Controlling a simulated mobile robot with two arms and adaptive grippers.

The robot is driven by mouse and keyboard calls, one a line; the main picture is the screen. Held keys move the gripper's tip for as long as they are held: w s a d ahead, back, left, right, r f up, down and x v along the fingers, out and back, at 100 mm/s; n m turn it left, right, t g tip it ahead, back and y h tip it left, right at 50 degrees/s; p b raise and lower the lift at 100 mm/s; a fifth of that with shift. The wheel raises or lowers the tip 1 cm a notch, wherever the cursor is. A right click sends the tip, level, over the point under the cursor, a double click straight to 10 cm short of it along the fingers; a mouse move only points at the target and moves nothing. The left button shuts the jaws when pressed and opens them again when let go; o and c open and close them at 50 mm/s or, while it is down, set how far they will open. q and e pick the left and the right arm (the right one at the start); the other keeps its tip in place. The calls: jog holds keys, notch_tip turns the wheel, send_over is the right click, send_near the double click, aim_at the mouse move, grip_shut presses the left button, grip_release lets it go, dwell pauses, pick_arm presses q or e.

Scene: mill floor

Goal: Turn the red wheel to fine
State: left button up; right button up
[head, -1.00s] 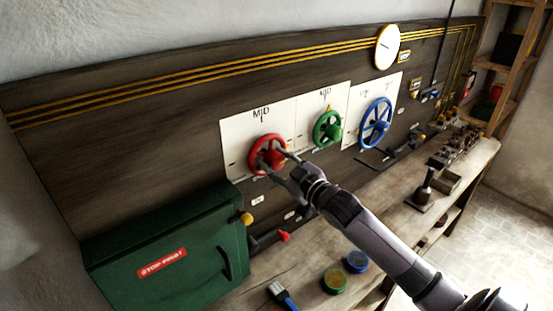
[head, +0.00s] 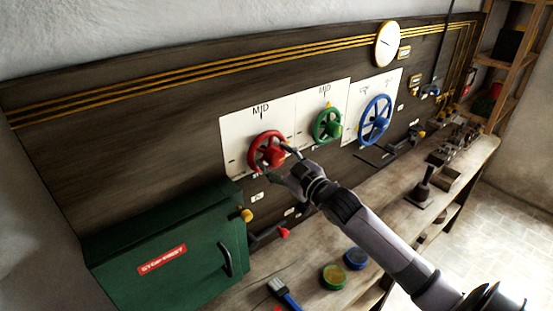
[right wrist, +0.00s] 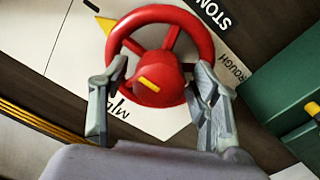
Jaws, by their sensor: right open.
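The red wheel (head: 266,151) is mounted on a white plate (head: 235,135) on the dark wall panel, with "MID" lettered above it. In the right wrist view the red wheel (right wrist: 160,50) shows its hub with a yellow mark, and a yellow pointer (right wrist: 104,27) at its rim. The plate there reads "STON…" and "ROUGH"; no word "fine" is readable. My right gripper (head: 278,163) is open at the wheel's lower right side. In the right wrist view its fingers (right wrist: 160,88) stand apart on both sides of the hub, near the rim; contact cannot be told. My left gripper is out of view.
A green wheel (head: 327,126) and a blue wheel (head: 375,121) are to the right. A green box (head: 165,250) stands lower left, beside a lever with a red knob (head: 284,233). A brush (head: 284,294) and two round tins lie on the bench (head: 310,256).

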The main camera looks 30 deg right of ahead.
jog(key=shift+s, duration=0.1)
jog(key=s, duration=1.2)
jog(key=shift+d, duration=0.35)
jog(key=shift+w, duration=0.1)
